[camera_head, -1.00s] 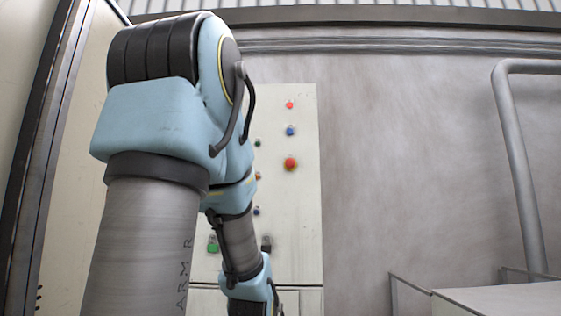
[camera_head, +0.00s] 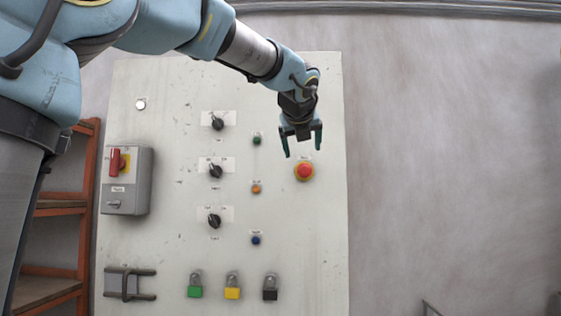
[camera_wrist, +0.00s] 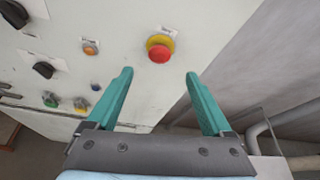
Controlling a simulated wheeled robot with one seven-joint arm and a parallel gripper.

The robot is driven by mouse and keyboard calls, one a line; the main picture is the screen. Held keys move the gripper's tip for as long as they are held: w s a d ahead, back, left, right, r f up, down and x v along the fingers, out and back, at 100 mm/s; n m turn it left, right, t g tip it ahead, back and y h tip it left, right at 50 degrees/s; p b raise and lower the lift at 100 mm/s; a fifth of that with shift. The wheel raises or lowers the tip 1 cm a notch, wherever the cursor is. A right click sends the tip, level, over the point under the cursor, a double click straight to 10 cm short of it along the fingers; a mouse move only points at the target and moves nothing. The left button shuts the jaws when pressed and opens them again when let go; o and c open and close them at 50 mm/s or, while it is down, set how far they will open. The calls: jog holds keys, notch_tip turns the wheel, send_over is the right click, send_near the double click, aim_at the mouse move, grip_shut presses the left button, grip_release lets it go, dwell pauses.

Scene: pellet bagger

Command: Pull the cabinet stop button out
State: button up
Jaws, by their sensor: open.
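The cabinet stop button (camera_head: 304,171) is a red mushroom head on a yellow ring, on the right side of the pale cabinet panel (camera_head: 300,235). A small label sits just above it. The red button (camera_wrist: 159,52) also shows in the wrist view, ahead of and between the fingertips. My gripper (camera_head: 304,146) is open and empty, with its teal fingers just above the button in the head view. In the wrist view my gripper (camera_wrist: 158,76) has its fingers on either side of the line to the button, not touching it. The exact gap to the panel is hard to tell.
Black rotary switches (camera_head: 215,171), small push buttons (camera_head: 256,188) and padlocks (camera_head: 232,290) are on the panel to the left and below. A grey box with a red handle (camera_head: 117,162) is at far left. A pipe (camera_wrist: 275,125) runs at lower right in the wrist view.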

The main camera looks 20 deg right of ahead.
aim_at(304, 167)
jog(key=p+x, duration=0.1)
jog(key=x, duration=0.9)
jog(key=shift+w+d+f, duration=0.2)
jog(key=shift+w, duration=0.15)
grip_shut()
dwell(0.5)
